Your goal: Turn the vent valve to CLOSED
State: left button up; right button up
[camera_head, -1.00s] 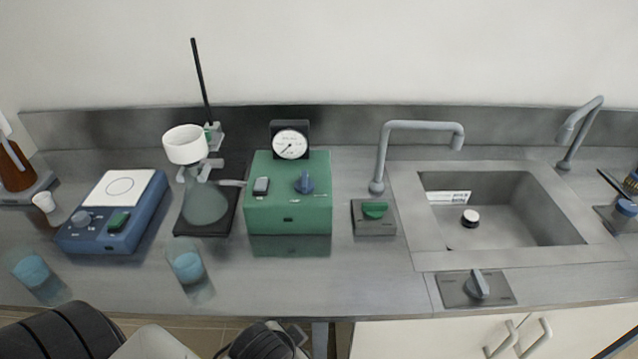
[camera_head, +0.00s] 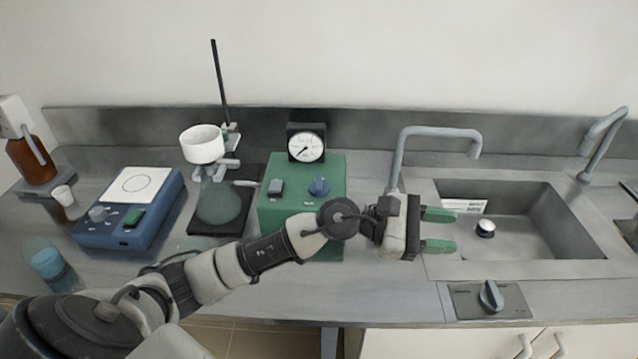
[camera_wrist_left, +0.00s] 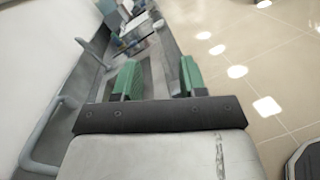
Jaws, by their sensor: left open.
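The green pump box (camera_head: 330,168) stands on the counter with a gauge (camera_head: 306,146) behind it. A blue knob (camera_head: 319,186) sits on its top, likely the vent valve, but its label is too small to read. My left gripper (camera_head: 453,231) is open and empty, right of the box and over the counter by the sink's left rim. It is apart from the knob, and its green fingers point right. My left forearm crosses the front of the box. In the left wrist view the gripper (camera_wrist_left: 160,78) shows two spread fingers with nothing between them. My right gripper is not seen.
A grey knob on a plate (camera_head: 490,295) sits at the counter's front edge. A faucet (camera_head: 398,155) rises behind my gripper, beside the sink (camera_head: 545,250). A flask (camera_head: 218,203) on a stand and a blue hotplate (camera_head: 150,225) are left of the box.

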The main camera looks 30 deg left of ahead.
pick_arm(q)
jog(key=w+a+f+m+g+y, duration=0.3)
jog(key=a+f+m+y, duration=0.15)
jog(key=m+y, duration=0.7)
jog(key=y, duration=0.8)
send_near(319, 185)
jog(key=shift+g+h, duration=0.25)
jog(key=shift+g, duration=0.05)
jog(key=x, duration=0.3)
jog(key=p+x, duration=0.1)
jog(key=x, duration=0.2)
jog(key=p+x, duration=0.1)
jog(key=x, duration=0.2)
jog(key=shift+w+a, duration=0.25)
jog(key=shift+w, duration=0.1)
jog(key=shift+r, duration=0.1)
grip_shut()
